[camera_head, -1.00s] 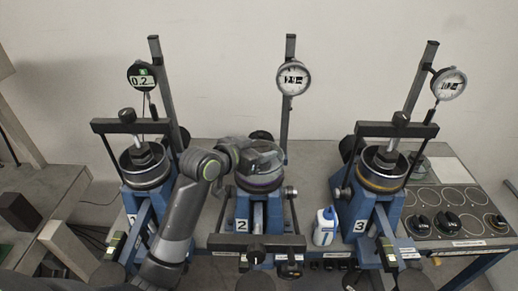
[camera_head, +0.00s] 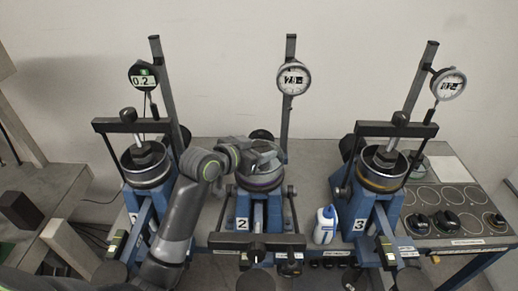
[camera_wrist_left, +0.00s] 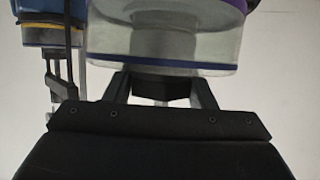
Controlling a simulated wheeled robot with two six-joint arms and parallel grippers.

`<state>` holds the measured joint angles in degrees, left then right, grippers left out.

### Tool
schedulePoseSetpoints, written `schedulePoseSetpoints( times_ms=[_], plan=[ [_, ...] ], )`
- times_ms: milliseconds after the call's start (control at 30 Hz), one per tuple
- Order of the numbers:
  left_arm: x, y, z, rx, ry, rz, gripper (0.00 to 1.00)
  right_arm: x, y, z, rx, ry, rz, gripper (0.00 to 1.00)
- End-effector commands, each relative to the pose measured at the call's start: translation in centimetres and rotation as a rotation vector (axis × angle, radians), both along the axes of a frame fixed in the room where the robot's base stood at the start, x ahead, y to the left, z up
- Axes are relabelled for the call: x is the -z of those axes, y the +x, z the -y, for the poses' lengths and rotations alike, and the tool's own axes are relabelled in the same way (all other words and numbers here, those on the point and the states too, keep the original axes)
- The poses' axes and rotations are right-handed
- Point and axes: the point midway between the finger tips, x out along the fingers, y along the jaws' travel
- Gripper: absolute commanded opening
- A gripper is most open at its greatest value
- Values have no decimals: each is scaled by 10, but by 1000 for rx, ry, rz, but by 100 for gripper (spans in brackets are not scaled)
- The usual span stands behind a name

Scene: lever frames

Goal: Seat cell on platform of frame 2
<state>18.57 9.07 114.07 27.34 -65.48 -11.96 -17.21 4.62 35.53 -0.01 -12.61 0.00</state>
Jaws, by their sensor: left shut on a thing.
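The cell (camera_head: 262,184) is a round clear-walled vessel with a purple band. It is at the platform of frame 2 (camera_head: 242,225), the middle blue frame. My left gripper (camera_head: 262,153) reaches in from the left over the cell's top and is shut on it. In the left wrist view the cell (camera_wrist_left: 165,45) shows clear walls, a purple band and a dark blue line, with my left gripper's fingers (camera_wrist_left: 163,90) around a dark block at its near side. The platform surface is hidden, so I cannot tell whether the cell touches it. My right gripper is out of view.
Frame 1 (camera_head: 147,190) stands left and frame 3 (camera_head: 360,215) right, each holding a vessel under a crossbar. A post with a dial gauge (camera_head: 293,79) rises behind frame 2. A white-and-blue bottle (camera_head: 325,225) stands between frames 2 and 3.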

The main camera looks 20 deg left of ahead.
Motion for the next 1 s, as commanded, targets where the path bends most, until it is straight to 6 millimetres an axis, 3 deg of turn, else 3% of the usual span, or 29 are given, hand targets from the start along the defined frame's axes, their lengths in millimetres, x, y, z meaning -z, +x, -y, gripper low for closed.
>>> schedulePoseSetpoints(
  times_ms=[1000],
  plan=[
    [5, 0, 1, 1, -2, 8, 0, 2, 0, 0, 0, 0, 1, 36]
  ],
)
